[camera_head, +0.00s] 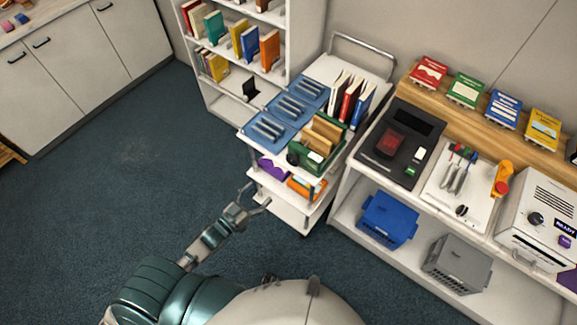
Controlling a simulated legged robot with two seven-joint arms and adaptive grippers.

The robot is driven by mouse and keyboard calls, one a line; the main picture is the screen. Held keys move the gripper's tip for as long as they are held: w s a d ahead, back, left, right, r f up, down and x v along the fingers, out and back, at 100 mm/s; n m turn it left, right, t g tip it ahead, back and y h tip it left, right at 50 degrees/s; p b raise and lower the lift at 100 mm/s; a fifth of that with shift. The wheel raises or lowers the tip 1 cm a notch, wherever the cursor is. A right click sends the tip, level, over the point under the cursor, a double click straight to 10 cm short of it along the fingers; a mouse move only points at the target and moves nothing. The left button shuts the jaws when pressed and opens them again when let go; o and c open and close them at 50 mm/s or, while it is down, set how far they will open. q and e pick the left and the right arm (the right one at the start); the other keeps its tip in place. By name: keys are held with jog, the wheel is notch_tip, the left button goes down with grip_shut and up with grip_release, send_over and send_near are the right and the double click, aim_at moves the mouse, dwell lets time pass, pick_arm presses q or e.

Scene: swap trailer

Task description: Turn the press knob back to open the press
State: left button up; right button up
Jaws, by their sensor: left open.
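A white machine (540,222) with slots in its top stands at the right end of the bench; I take it to be the press. A round black knob (535,219) sits on its front, left of a dark label reading READY and a purple button (565,241). I cannot tell the knob's turned position or whether the press is open. My left gripper (260,198) is open and empty beside the cart's lower shelves, well left of the machine and apart from the knob. My right gripper is not in view.
A white cart (252,144) with blue trays, books and a green box stands between my left gripper and the bench. The bench (347,181) holds a dark device (398,143) and a tool board (440,184). Blue and grey crates sit below. The left floor is clear.

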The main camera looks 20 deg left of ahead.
aim_at(291, 162)
pick_arm(q)
jog(key=x, duration=1.6)
jog(key=shift+w+d+r, duration=0.1)
jog(key=shift+w+d, duration=0.05)
jog(key=shift+w, duration=0.1)
